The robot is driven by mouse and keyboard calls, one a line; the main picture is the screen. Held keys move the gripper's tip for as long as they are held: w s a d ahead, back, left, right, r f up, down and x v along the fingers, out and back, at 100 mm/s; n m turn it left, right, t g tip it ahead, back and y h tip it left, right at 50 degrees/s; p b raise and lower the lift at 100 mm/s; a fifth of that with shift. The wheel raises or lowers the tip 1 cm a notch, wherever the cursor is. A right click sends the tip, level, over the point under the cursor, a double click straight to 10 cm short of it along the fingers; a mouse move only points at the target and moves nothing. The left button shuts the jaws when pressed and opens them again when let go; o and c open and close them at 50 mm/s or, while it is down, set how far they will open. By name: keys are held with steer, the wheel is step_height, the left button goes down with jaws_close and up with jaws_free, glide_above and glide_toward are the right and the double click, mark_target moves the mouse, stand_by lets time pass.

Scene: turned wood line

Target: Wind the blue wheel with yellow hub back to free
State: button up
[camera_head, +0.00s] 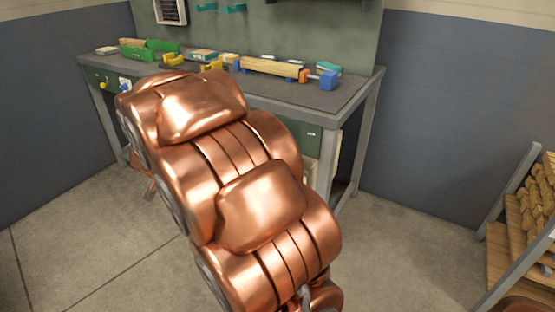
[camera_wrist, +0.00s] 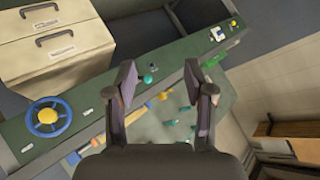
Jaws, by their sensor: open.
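The blue wheel with yellow hub (camera_wrist: 49,117) is at the left of the wrist view, mounted on the green front panel of the workbench. Its rim is blue and its round hub yellow. In the head view I cannot see the wheel; my copper arm covers much of the bench front. My gripper (camera_wrist: 167,82) is open in the wrist view, its two dark fingers apart with nothing between them held. The wheel is to the left of both fingers and clear of them.
The workbench (camera_head: 350,92) carries clamps, a wooden bar (camera_head: 270,66) and a green crate (camera_head: 150,49). Cream drawers (camera_wrist: 48,45) sit under the panel. A rack of wooden pieces (camera_head: 545,195) stands at the right. Floor between rack and bench is clear.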

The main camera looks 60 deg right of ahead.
steer(key=s+d+f+m+g+h+b, duration=0.3)
steer(key=s+d+h, duration=0.1)
steer(key=d, duration=0.7)
steer(key=s+d+f+m+g+h+b, duration=0.3)
steer(key=s+d+m+h+b, duration=0.1)
steer(key=d, duration=0.8)
steer(key=s+d+f+m+g+h+b, duration=0.3)
steer(key=s+d+m+h+b, duration=0.1)
steer(key=d, duration=0.7)
steer(key=shift+s+d, duration=0.3)
steer(key=shift+s, duration=0.45)
steer(key=c, duration=0.9)
steer(key=shift+o, duration=0.2)
steer(key=shift+r+p, duration=0.1)
steer(key=shift+p, duration=0.45)
